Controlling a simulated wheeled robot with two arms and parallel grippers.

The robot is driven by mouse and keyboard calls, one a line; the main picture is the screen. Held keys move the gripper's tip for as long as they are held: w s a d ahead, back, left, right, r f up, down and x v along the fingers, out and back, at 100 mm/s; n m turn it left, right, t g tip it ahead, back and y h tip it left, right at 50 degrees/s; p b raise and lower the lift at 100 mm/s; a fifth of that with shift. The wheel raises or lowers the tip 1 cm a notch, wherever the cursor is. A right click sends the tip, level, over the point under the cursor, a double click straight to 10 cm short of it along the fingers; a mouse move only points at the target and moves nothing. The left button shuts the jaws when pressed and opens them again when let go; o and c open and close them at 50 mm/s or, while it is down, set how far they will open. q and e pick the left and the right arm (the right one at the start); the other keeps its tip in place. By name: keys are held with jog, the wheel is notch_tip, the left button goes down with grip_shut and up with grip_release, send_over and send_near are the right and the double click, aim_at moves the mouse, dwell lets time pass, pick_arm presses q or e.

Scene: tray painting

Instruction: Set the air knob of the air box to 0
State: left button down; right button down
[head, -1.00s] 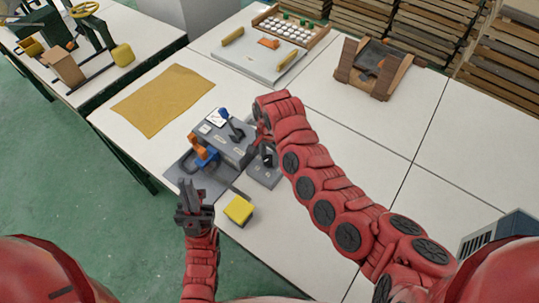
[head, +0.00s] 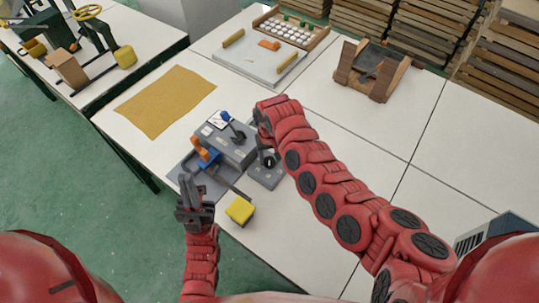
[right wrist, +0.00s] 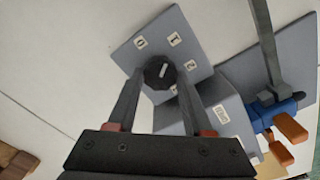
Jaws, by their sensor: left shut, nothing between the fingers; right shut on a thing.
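The air box (right wrist: 187,22) is a small grey box with white labels that read 0, 1 and 2. Its round dark air knob (right wrist: 160,73) has a white mark pointing roughly toward the label 1, not the 0. My right gripper (right wrist: 158,82) is shut on the knob, one finger on each side of it. In the head view, the air box (head: 264,181) stands at the table's near part, with my right gripper (head: 267,151) over it, partly hiding the knob. My left gripper (head: 189,188) is shut and empty, left of the boxes.
A larger grey device (head: 232,151) with a blue and orange part stands beside the air box. A yellow block (head: 240,210) is near the front edge. A tan sheet (head: 166,101) lies to the left. The table to the right is largely clear.

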jog(key=n, duration=0.3)
jog(key=shift+d+p, duration=0.1)
jog(key=shift+p, duration=0.25)
jog(key=shift+n, duration=0.8)
jog(key=n+b, duration=0.1)
jog(key=n, duration=0.2)
jog(key=shift+f+n, duration=0.15)
jog(key=shift+n, duration=0.15)
jog(key=shift+s+n+b, duration=0.1)
jog(key=shift+n+b, duration=0.35)
jog(key=shift+n, duration=0.95)
jog(key=shift+c, duration=1.5)
grip_release()
